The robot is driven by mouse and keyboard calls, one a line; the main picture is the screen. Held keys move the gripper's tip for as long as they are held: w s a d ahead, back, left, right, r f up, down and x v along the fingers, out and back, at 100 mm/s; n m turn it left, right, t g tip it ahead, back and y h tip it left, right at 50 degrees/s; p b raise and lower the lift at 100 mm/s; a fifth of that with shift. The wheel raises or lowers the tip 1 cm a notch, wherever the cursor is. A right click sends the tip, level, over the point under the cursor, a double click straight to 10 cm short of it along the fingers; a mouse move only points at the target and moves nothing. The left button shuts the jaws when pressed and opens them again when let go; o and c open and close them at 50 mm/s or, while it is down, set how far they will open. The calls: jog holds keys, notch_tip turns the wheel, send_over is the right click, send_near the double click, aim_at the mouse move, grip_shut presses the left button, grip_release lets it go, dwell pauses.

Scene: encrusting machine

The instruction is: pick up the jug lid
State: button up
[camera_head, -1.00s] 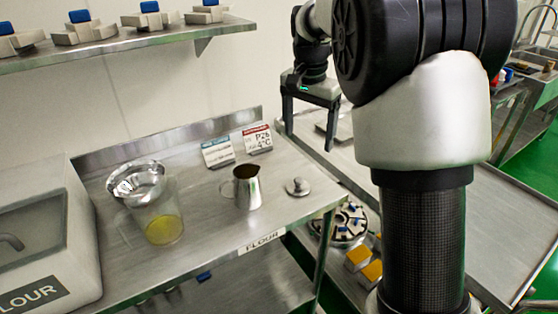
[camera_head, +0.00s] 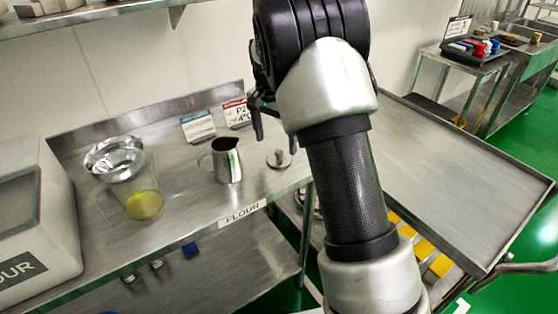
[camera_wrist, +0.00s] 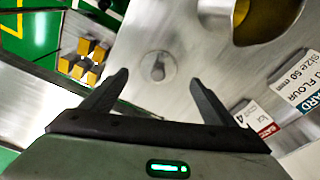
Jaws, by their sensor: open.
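The jug lid (camera_head: 279,159) is a small round steel disc with a knob, lying on the steel table just right of the steel jug (camera_head: 227,160). In the wrist view the lid (camera_wrist: 157,66) lies beyond my fingertips, roughly midway between them, with bare table around it. My gripper (camera_wrist: 158,88) is open and empty, above the table and apart from the lid.
A clear container with yellow liquid (camera_head: 144,204) and a metal bowl (camera_head: 114,158) stand left of the jug. Label cards (camera_head: 198,127) stand behind it. A white flour bin (camera_head: 35,230) is at far left. An empty steel table (camera_head: 440,185) is on the right.

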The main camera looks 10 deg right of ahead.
aim_at(279, 152)
jog(key=f, duration=0.3)
jog(key=d+f+b, duration=0.1)
jog(key=f, duration=0.1)
jog(key=shift+w+f, duration=0.25)
jog(key=shift+f, duration=0.05)
jog(key=c, duration=1.1)
